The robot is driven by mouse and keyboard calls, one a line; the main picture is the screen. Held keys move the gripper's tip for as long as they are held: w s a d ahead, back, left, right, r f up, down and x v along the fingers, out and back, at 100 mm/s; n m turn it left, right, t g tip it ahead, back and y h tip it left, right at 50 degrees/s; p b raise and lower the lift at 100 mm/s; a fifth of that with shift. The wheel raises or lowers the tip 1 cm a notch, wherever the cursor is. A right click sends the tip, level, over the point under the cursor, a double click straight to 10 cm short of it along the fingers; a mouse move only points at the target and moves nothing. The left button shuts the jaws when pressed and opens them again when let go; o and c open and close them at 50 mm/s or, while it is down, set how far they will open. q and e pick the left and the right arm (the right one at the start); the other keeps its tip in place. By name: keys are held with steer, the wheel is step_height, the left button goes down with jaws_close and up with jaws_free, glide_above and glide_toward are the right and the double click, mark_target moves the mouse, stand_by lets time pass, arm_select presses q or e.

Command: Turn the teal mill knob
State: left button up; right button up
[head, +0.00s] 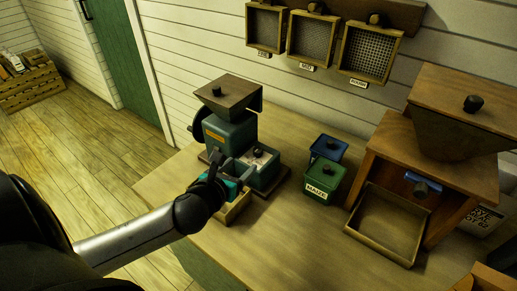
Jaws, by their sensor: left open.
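A small teal mill (228,135) with a dark wooden hopper (229,92) stands on the wooden table, left of the middle. A bright teal part (233,188), which looks like the teal mill knob, shows low on its front, partly hidden by my gripper. My left gripper (222,170) is open right at the front of this mill, with its fingers close around or beside the teal part. I cannot tell whether they touch it. My right gripper is not in view.
A small wooden tray (236,210) sits below the teal part. Green (322,183) and blue (328,147) canisters stand to the right. A large wooden mill (390,150) has a blue knob (422,187) and an open tray (385,250). Framed sieves (310,40) hang on the wall.

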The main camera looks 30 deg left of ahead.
mark_target(256, 152)
arm_select(q)
steer(key=b+x, duration=0.2)
steer(key=x, duration=0.9)
steer(key=shift+w+f, duration=0.15)
steer(key=shift+x, duration=0.9)
steer(key=shift+d, duration=0.1)
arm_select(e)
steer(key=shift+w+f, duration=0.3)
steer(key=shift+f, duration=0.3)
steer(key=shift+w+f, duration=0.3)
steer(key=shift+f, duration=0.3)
arm_select(q)
jaws_close()
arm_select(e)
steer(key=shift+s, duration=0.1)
